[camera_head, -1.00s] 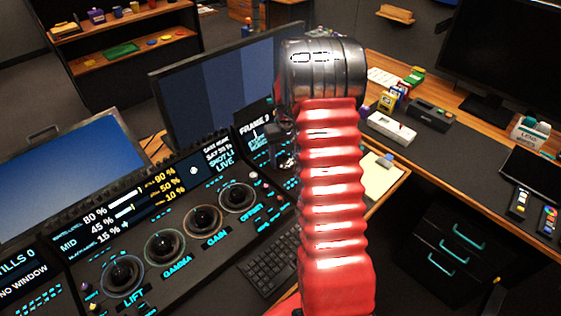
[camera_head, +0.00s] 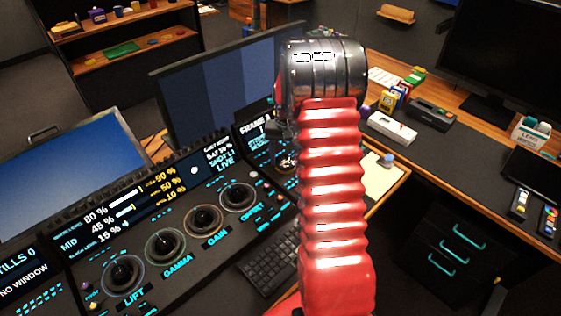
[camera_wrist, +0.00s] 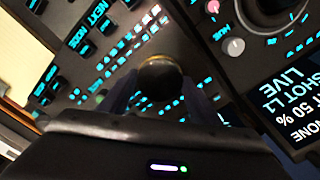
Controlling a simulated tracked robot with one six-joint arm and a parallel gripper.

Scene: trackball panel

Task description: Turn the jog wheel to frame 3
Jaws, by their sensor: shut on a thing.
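The jog wheel (camera_head: 287,162) is on the right end of the console, partly hidden behind my red arm in the head view. My gripper (camera_wrist: 160,95) shows in the wrist view, its two dark fingers on either side of a round, dark, shiny knob (camera_wrist: 160,76). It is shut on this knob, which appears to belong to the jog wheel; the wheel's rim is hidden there. The frame display (camera_head: 258,125) stands just behind the wheel and reads "FRAME" with a digit too small to be sure of.
Several trackballs with rings, including the gain one (camera_head: 203,219), line the console left of my arm. A wide monitor (camera_head: 225,90) stands behind the console. A keyboard (camera_head: 270,265) lies in front. A desk (camera_head: 440,145) with small boxes is at the right.

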